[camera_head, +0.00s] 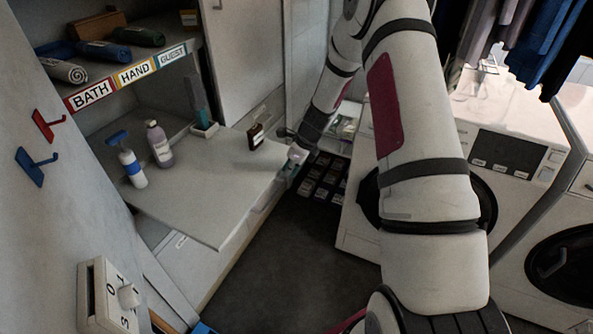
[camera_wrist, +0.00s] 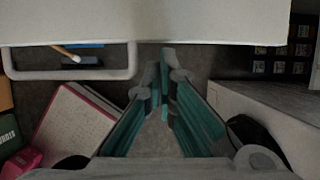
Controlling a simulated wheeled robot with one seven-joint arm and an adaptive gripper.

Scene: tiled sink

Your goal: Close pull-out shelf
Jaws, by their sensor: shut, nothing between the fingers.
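The pull-out shelf (camera_head: 215,195) is a flat pale grey board, extended out from the cabinet below the towel shelf. A spray bottle (camera_head: 132,168), a purple bottle (camera_head: 159,145) and a small dark bottle (camera_head: 256,136) stand on it. My gripper (camera_head: 290,168) is at the shelf's outer right edge, partly hidden by my wrist; I cannot tell whether it touches. In the wrist view, my gripper's teal fingers (camera_wrist: 165,84) are together and empty. A pale board (camera_wrist: 145,20), apparently the shelf, spans the top of that view, just beyond the fingertips.
A drawer front lies under the shelf. Washing machines (camera_head: 520,150) stand at the right, with dark floor (camera_head: 290,260) between. A pale loop bar (camera_wrist: 70,74) shows in the wrist view. Red and blue hooks (camera_head: 36,165) are on the left wall.

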